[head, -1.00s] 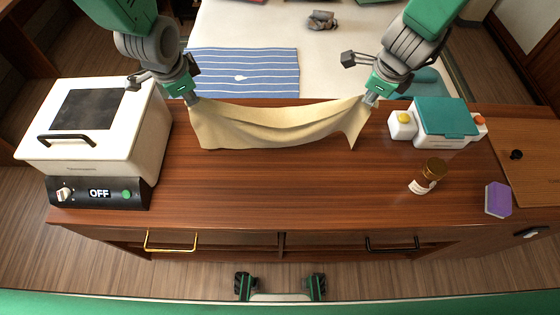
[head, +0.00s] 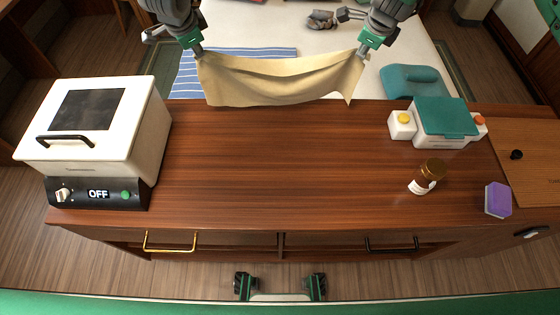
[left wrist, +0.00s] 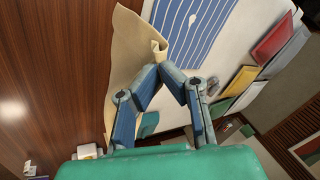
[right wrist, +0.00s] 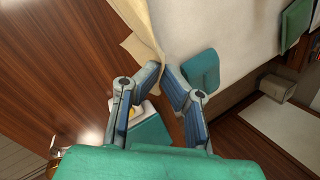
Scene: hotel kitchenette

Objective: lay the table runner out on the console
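The cream table runner (head: 280,80) hangs like a sagging sheet between my two grippers, at the far edge of the wooden console (head: 280,165). Its lower edge shows just at the console's far edge; I cannot tell whether it touches. My left gripper (head: 199,51) is shut on the runner's upper left corner. The runner (left wrist: 127,60) also shows at the fingertips (left wrist: 161,66) in the left wrist view. My right gripper (head: 362,52) is shut on the upper right corner; the runner (right wrist: 143,50) also shows beside its fingertips (right wrist: 164,67) in the right wrist view.
A white cooker (head: 140,130) stands at the console's left. A teal-lidded box (head: 443,118), a brown jar (head: 428,175) and a purple sponge (head: 498,200) stand at the right. The middle is clear. Behind lies a bed (head: 270,30) with a striped cloth (head: 187,82).

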